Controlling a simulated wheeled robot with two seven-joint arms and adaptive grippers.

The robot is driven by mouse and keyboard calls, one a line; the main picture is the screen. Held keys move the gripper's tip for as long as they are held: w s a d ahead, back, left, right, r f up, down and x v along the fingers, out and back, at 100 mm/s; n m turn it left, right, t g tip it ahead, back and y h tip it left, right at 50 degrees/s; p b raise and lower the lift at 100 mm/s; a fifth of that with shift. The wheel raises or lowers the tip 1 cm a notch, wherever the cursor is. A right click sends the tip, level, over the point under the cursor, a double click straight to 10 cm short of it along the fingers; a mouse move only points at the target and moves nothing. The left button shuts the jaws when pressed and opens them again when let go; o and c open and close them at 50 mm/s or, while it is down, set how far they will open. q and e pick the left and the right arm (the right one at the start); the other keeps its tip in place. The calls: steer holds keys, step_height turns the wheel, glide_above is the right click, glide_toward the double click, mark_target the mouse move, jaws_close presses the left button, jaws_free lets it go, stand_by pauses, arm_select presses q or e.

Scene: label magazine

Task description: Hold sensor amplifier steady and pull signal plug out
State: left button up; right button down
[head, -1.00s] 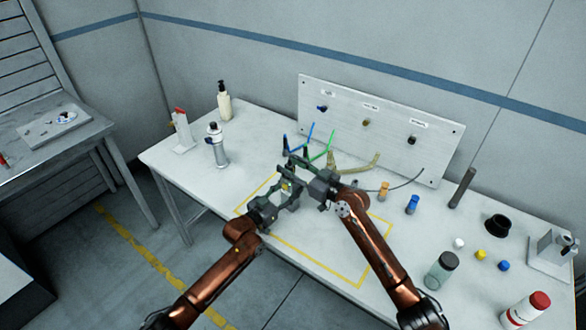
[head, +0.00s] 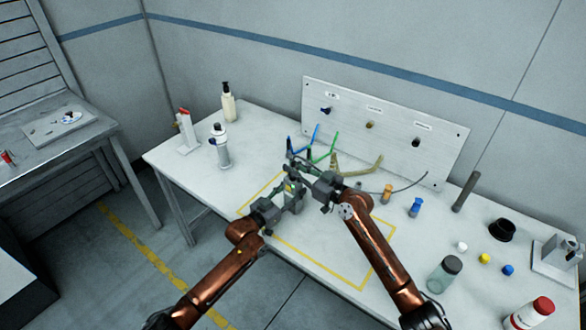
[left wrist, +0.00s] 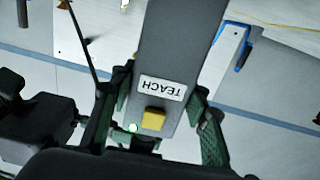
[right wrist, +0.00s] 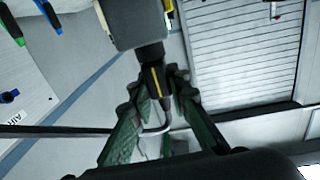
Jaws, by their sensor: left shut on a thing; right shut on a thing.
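The sensor amplifier is a grey box with a TEACH label, a yellow button and a lit green lamp (left wrist: 165,60). My left gripper (left wrist: 160,128) is shut on it, a finger on each side. In the right wrist view the amplifier's end (right wrist: 135,22) shows above the signal plug (right wrist: 155,82), which is black with a yellow stripe. My right gripper (right wrist: 157,112) is shut on the plug, with a grey cable curving below. The plug's tip meets the amplifier's end; how deep it sits cannot be told. In the head view the left gripper (head: 291,192) and right gripper (head: 308,172) nearly meet.
A white panel (head: 345,105) with labelled ports stands behind, with blue and green hooks (head: 323,150) near its foot. A spray can (head: 222,150) and pump bottle (head: 229,103) stand left. A jar (head: 445,272), caps and a red-topped can (head: 530,312) stand right. Yellow tape (head: 335,274) frames bare table.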

mark_target(293, 161)
steer(key=shift+r, duration=2.35)
arm_select(q)
steer(key=o, duration=1.5)
steer(key=shift+c, duration=0.2)
